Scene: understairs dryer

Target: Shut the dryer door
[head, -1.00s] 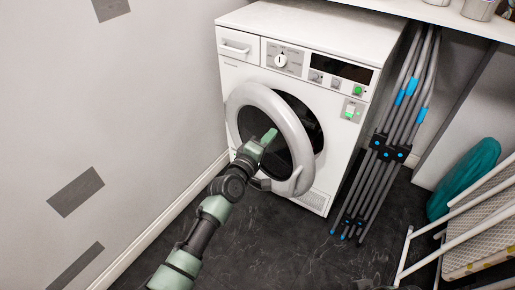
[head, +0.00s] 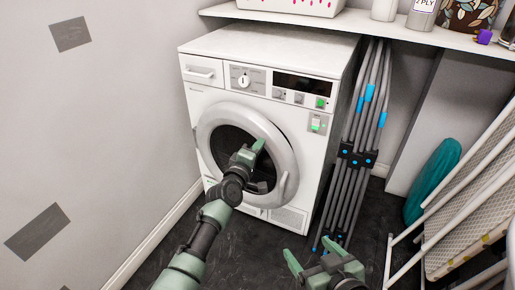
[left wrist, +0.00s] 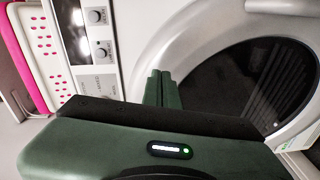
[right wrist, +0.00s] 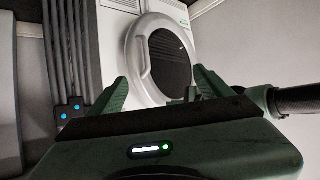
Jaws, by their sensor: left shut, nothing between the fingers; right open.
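The white dryer (head: 290,135) stands against the wall under a shelf. Its round door, with a grey ring (head: 281,140) and dark glass, lies close to the front panel; I cannot tell whether it is latched. The door handle (head: 283,187) is at its lower right. My left gripper (head: 258,146) is shut and empty, in front of the glass; whether it touches is unclear. In the left wrist view, its closed fingers (left wrist: 160,82) overlap the door ring (left wrist: 200,42). My right gripper (head: 312,252) is open and empty, low before the dryer. The right wrist view faces the door ring (right wrist: 134,52).
A folded grey drying rack (head: 357,155) leans right of the dryer. A teal bundle (head: 432,180) and a white-framed folding item (head: 470,205) stand further right. The shelf (head: 400,32) holds containers. A wall (head: 100,120) borders the left; dark floor (head: 225,255) is clear in front.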

